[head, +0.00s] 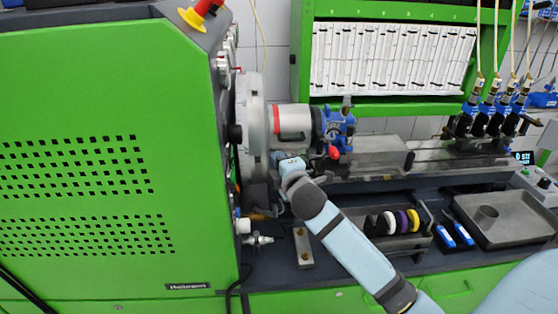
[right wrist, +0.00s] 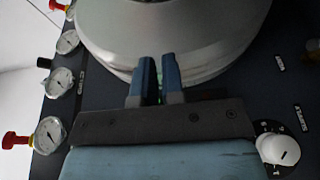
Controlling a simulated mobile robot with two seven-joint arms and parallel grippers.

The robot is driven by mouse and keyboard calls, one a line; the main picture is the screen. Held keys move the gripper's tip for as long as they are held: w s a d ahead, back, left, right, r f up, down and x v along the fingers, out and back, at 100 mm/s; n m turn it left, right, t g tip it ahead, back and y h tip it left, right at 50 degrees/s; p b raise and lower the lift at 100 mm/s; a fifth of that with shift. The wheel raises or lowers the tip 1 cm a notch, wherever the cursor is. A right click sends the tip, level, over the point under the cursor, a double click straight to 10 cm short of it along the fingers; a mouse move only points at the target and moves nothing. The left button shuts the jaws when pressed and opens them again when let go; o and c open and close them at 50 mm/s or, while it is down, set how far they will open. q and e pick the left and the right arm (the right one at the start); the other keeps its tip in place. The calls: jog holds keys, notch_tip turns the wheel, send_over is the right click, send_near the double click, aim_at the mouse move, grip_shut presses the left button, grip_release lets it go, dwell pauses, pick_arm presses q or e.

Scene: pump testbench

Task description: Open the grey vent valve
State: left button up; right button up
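I cannot pick out the grey vent valve for certain in either view. My right gripper (right wrist: 159,60) is in front of the panel in the right wrist view. Its two blue fingers stand a narrow gap apart, and I see no clear object gripped between them. A large silver round housing (right wrist: 175,30) lies just beyond the fingertips; contact cannot be told. In the head view my right gripper (head: 273,160) is beside the pump's grey flange (head: 250,120), largely hidden by its own wrist. My left gripper is not in view.
Gauges (right wrist: 49,134) with red knobs line the panel's left, and a white dial knob (right wrist: 281,149) sits at right. The green cabinet (head: 85,170) bounds the left. A rack of coloured rings (head: 400,221) and a metal tray (head: 510,217) occupy the bench's right.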

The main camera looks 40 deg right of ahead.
jog(key=o, duration=0.3)
jog(key=shift+o, duration=1.1)
jog(key=s+d+f+n+h+p, duration=0.1)
jog(key=s+f+n+h+p, duration=0.1)
jog(key=f+n, duration=0.5)
jog(key=shift+s+f+p, duration=0.4)
jog(key=shift+s+f, duration=0.2)
jog(key=shift+f, duration=0.1)
jog(key=n+y+p, duration=0.2)
jog(key=n, duration=0.9)
send_near(276, 210)
jog(key=x, duration=1.2)
jog(key=shift+w+d+p, duration=0.1)
jog(key=shift+w+p, duration=0.2)
jog(key=shift+p, duration=0.05)
jog(key=shift+r, duration=0.1)
grip_shut()
